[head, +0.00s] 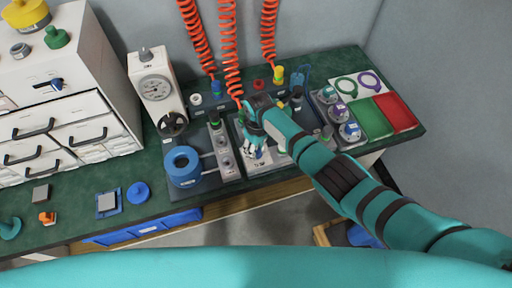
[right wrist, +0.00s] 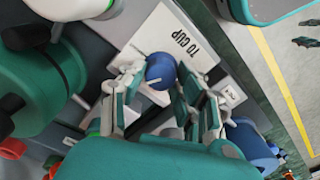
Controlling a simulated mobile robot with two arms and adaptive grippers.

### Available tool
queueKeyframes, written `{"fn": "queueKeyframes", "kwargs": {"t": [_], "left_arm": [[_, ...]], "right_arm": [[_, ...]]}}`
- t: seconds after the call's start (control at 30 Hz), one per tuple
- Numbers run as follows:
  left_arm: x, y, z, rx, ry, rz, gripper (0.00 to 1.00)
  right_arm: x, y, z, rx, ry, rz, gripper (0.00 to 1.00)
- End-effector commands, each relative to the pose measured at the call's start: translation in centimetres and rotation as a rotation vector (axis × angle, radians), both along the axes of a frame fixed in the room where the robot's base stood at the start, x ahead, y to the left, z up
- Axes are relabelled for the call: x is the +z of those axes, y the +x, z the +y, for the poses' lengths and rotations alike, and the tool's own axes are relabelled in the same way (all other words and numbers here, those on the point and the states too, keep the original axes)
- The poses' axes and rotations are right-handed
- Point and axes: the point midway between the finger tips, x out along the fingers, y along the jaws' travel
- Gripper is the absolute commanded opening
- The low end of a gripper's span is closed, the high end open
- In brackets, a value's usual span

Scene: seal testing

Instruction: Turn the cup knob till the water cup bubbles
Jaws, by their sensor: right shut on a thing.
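My right gripper (head: 258,157) reaches down over the middle of the test panel on the bench. In the right wrist view the gripper (right wrist: 165,90) has its fingers closed around a small round blue knob (right wrist: 160,68), beside a white label reading "TO CUP" (right wrist: 178,38). In the head view the gripper hides the knob. A blue round vessel with a ring-shaped top (head: 183,167), which looks like the water cup, stands at the panel's left end. No bubbles can be made out in it. My left gripper is not in view.
A white gauge unit (head: 153,85) stands behind the vessel. Coiled orange hoses (head: 230,50) hang over the panel. Several dial units (head: 338,115) and green and red trays (head: 395,112) are at the right. White drawers (head: 60,125) stand at the left.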

Motion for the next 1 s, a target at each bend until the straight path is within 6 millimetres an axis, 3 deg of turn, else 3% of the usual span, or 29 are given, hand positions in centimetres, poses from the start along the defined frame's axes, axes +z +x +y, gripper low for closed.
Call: {"fn": "queueKeyframes", "kwargs": {"t": [0.33, 0.37, 0.53, 0.83, 1.0], "left_arm": [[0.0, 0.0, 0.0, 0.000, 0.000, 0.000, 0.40], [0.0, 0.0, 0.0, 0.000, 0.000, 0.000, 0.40], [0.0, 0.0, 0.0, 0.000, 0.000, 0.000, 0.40], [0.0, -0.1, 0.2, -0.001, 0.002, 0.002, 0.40], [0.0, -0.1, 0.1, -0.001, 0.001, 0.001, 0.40]], "right_arm": [[0.0, 0.1, 0.0, -0.001, 0.001, -0.002, 0.00], [0.0, 0.1, 0.0, -0.001, 0.001, -0.002, 0.33], [0.0, 0.1, 0.0, -0.001, 0.001, -0.002, 0.55], [0.2, 0.0, 0.0, -0.001, 0.001, -0.001, 0.55], [1.7, 0.2, 0.1, 0.001, 0.004, -0.004, 0.55]]}}
